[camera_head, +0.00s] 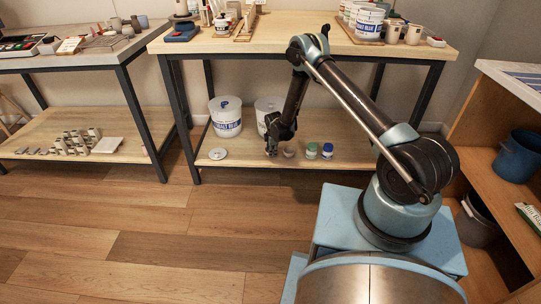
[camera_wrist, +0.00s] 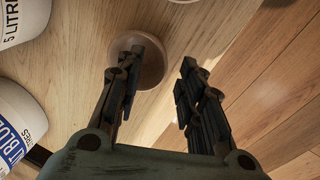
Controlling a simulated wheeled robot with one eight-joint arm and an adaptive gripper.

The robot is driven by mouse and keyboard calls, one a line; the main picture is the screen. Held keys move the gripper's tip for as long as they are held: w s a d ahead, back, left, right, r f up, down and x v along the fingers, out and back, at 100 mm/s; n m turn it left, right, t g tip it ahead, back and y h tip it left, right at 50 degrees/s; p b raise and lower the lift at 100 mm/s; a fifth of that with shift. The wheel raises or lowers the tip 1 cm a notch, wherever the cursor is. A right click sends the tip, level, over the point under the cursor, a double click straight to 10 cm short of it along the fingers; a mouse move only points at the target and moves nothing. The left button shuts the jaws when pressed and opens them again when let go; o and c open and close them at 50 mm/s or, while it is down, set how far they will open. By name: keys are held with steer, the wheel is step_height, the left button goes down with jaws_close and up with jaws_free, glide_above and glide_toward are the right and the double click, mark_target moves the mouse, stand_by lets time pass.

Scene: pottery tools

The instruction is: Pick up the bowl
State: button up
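The bowl is a small, round, brownish-pink dish (camera_wrist: 151,66) on the wooden shelf in the wrist view. The left finger covers much of it. In the head view a small pinkish bowl (camera_head: 289,151) sits on the lower shelf, just right of my gripper (camera_head: 271,148). In the wrist view my gripper (camera_wrist: 160,68) is open. Its left finger is over the bowl and its right finger is over bare wood, right of the bowl. Nothing is held. I cannot tell whether the left finger touches the bowl.
White paint buckets (camera_head: 226,116) stand behind on the lower shelf (camera_head: 250,160); one shows in the wrist view (camera_wrist: 18,125). A white lid (camera_head: 217,154) lies left. A green-topped jar (camera_head: 311,151) and a blue-topped jar (camera_head: 327,151) stand right. The tabletop (camera_head: 290,45) overhangs the shelf.

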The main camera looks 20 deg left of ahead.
steer(key=shift+x, duration=1.2)
jaws_close()
steer(key=shift+r, duration=0.15)
